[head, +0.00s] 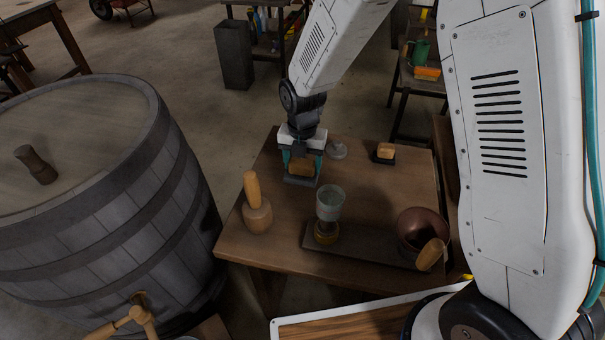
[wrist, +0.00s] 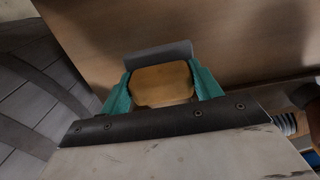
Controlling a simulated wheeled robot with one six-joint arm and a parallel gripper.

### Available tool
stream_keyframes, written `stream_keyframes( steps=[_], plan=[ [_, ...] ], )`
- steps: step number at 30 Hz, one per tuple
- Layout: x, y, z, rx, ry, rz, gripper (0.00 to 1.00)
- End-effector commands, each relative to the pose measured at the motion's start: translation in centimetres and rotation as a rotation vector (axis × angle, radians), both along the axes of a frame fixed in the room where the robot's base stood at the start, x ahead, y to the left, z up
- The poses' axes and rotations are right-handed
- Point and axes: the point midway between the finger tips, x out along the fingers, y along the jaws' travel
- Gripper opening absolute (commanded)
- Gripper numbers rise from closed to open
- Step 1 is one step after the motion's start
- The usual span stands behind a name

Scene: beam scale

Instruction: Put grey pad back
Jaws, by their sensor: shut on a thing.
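My gripper (head: 303,166) has teal fingers and points down over the far left part of the wooden table (head: 365,195). It is shut on a tan wooden block (head: 301,170), which also shows between the fingers in the wrist view (wrist: 162,84). A flat grey pad (head: 299,181) shows directly under the block, and its edge sticks out past the block in the wrist view (wrist: 158,55). I cannot tell whether block and pad are joined, or whether the pad touches the table. A similar wooden block (head: 386,150) sits on a dark pad (head: 383,160) at the far right.
A small grey knobbed piece (head: 337,150) stands just right of my gripper. A wooden mallet (head: 257,207) is front left. A glass cup on a brass base (head: 328,205) and a copper bowl (head: 420,228) stand by a dark board (head: 365,246). A barrel (head: 100,210) is left.

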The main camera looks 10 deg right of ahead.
Motion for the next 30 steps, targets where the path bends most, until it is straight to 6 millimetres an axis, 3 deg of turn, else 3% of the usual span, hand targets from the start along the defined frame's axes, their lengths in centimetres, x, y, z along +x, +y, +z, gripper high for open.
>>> stream_keyframes(
  steps=[12, 23, 24, 25, 30],
  plan=[
    [0.0, -0.1, -4.4, -0.001, 0.001, -0.002, 0.42],
    [0.1, -0.1, -4.8, 0.001, -0.001, -0.002, 0.42],
    [0.1, -0.1, -4.7, 0.001, -0.001, -0.002, 0.74],
    [0.1, -0.1, -4.7, 0.001, -0.001, -0.002, 0.83],
    [0.1, -0.1, -4.7, 0.001, -0.001, -0.002, 0.85]
  ],
)
